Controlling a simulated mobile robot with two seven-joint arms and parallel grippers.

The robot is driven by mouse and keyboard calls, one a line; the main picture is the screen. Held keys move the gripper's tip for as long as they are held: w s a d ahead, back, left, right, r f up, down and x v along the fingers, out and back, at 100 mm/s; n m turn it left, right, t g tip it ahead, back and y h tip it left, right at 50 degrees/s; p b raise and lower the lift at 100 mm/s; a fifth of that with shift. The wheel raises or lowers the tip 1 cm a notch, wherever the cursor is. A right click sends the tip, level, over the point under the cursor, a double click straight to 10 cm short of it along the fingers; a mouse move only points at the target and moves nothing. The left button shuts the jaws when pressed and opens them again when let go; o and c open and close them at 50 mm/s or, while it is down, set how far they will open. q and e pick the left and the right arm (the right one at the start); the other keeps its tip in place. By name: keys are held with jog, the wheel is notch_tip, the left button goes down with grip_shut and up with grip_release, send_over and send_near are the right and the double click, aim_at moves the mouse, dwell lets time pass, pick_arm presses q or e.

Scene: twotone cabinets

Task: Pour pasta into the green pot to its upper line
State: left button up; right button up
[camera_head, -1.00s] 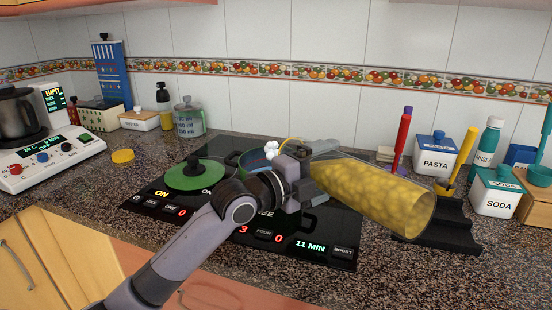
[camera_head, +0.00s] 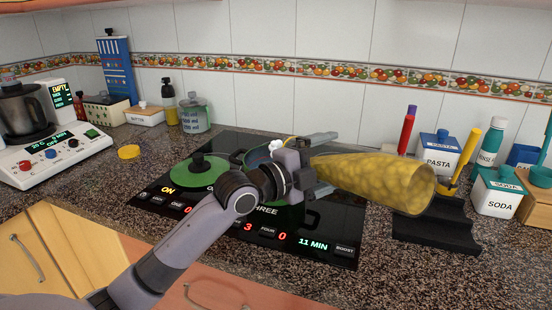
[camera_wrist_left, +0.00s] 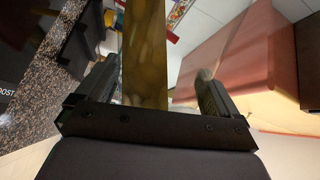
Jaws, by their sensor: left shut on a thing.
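My left gripper (camera_head: 322,165) is shut on a clear container of yellow pasta (camera_head: 375,178). It holds the container nearly sideways above the cooktop's right part, its wide end to the right and slightly down. The container also shows between the fingers in the left wrist view (camera_wrist_left: 145,55). A pot (camera_head: 257,156) with a bluish inside is behind my gripper, mostly hidden; its line and contents cannot be seen. My right gripper is not in view.
The black cooktop (camera_head: 335,245) shows lit numbers. A black stepped stand (camera_head: 440,228), a PASTA canister (camera_head: 438,152) and a SODA canister (camera_head: 498,192) are on the right. A yellow disc (camera_head: 129,152) and a white appliance (camera_head: 50,150) are on the left.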

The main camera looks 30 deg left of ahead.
pick_arm(q)
jog(key=shift+r, duration=0.2)
jog(key=shift+r+p, duration=0.25)
jog(key=shift+p, duration=0.15)
jog(key=shift+a, duration=0.1)
jog(key=shift+w, duration=0.1)
dwell(0.4)
dwell(0.4)
jog(key=shift+r+n+p, duration=0.15)
jog(key=shift+n+p, duration=0.15)
jog(key=shift+p, duration=0.1)
jog(key=shift+a, duration=0.1)
